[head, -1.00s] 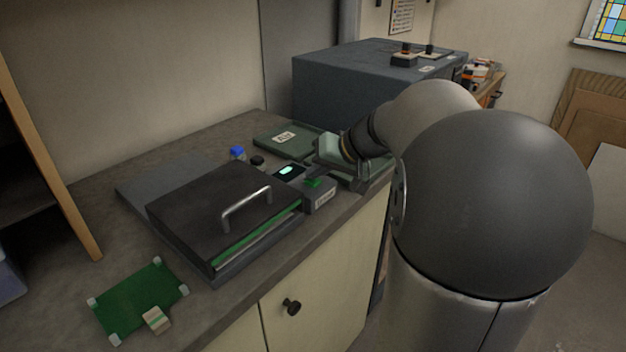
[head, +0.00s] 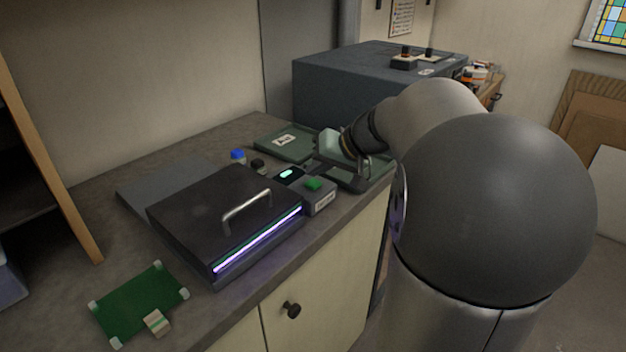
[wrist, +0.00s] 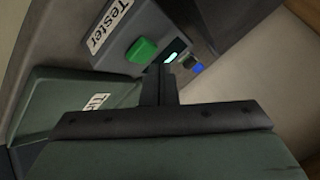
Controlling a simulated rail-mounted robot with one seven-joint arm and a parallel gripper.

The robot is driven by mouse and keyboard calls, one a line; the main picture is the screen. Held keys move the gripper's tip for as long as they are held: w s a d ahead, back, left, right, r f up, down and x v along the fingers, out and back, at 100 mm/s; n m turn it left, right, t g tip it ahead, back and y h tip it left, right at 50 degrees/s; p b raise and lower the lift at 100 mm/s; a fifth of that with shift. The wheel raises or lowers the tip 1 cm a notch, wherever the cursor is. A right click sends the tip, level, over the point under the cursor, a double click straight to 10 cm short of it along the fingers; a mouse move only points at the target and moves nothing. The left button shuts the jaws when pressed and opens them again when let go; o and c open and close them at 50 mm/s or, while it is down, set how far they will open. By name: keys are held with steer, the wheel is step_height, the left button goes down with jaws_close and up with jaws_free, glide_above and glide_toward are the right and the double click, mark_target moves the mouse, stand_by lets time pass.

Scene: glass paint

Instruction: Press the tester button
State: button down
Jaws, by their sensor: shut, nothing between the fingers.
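The tester (head: 322,199) is a grey box at the right end of a dark lidded case (head: 200,225) on the counter. Its green button (head: 313,184) is uncovered, and a small lit display (head: 287,174) glows beside it. In the wrist view the "Tester" label (wrist: 108,27), the green button (wrist: 141,50) and the lit display (wrist: 175,50) show. My gripper (wrist: 159,70) is shut and empty, its fingertips close to the button but apart from it in the picture. The case's lid is down, and violet-white light shines along its front edge.
A blue button (head: 238,155) and a black knob (head: 258,164) sit behind the case. A green board (head: 138,300) lies at the counter's front left. A large blue-grey box (head: 345,85) stands at the back.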

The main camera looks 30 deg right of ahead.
mark_target(317, 184)
steer(key=shift+r, duration=0.1)
steer(key=shift+r+p, duration=1.4)
steer(key=shift+r, duration=1.1)
